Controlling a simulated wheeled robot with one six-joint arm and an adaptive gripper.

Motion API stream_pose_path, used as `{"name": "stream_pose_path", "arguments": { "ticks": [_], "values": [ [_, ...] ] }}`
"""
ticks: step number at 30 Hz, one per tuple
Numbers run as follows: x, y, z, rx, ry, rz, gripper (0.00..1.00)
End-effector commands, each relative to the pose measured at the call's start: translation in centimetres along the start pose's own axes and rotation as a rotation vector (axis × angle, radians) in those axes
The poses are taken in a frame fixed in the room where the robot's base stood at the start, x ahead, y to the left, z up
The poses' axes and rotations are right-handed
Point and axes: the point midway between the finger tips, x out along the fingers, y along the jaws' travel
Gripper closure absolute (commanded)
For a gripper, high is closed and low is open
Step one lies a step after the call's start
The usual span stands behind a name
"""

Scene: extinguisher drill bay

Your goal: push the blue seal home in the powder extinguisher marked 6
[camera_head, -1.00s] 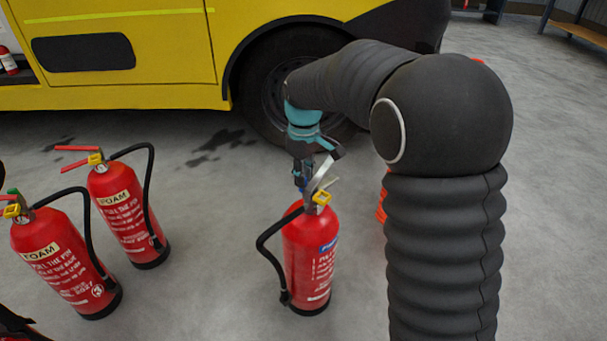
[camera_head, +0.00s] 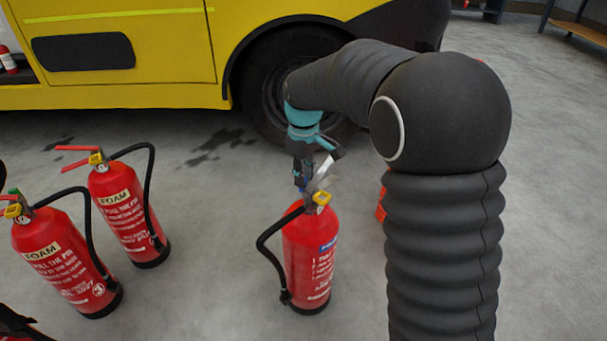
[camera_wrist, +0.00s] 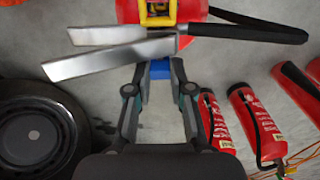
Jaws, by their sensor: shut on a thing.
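The powder extinguisher (camera_head: 309,250) stands upright on the floor in the middle of the head view, red with a blue label band. Its number is too small to read. Its metal levers and yellow gauge (camera_head: 322,198) are at the top; the wrist view shows the levers (camera_wrist: 110,58) crossing above my fingertips. My gripper (camera_head: 302,184) points down at the extinguisher's head, behind the levers. How deep the seal sits is hidden.
Two red foam extinguishers (camera_head: 65,265) (camera_head: 128,215) stand at the left. A yellow truck (camera_head: 130,80) with a dark wheel is behind. An orange object (camera_head: 381,205) shows partly behind my arm. Bare floor lies around the powder extinguisher.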

Motion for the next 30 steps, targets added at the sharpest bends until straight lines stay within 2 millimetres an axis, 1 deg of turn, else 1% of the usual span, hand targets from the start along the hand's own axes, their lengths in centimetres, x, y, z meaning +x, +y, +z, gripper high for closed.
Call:
{"name": "stream_pose_path", "arguments": {
  "ticks": [22, 23, 24, 26, 27, 30],
  "values": [
    [0.07, 0.0, -0.01, 0.0, 0.0, 0.0, 1.0],
    [0.07, 0.0, -0.01, 0.0, 0.0, 0.0, 0.76],
    [0.07, 0.0, -0.01, 0.0, 0.0, 0.0, 0.66],
    [0.07, 0.0, 0.0, 0.0, 0.0, 0.0, 0.51],
    [0.07, 0.0, 0.0, 0.0, 0.0, 0.0, 0.5],
    [0.07, 0.0, 0.0, 0.0, 0.0, 0.0, 0.5]
  ]
}}
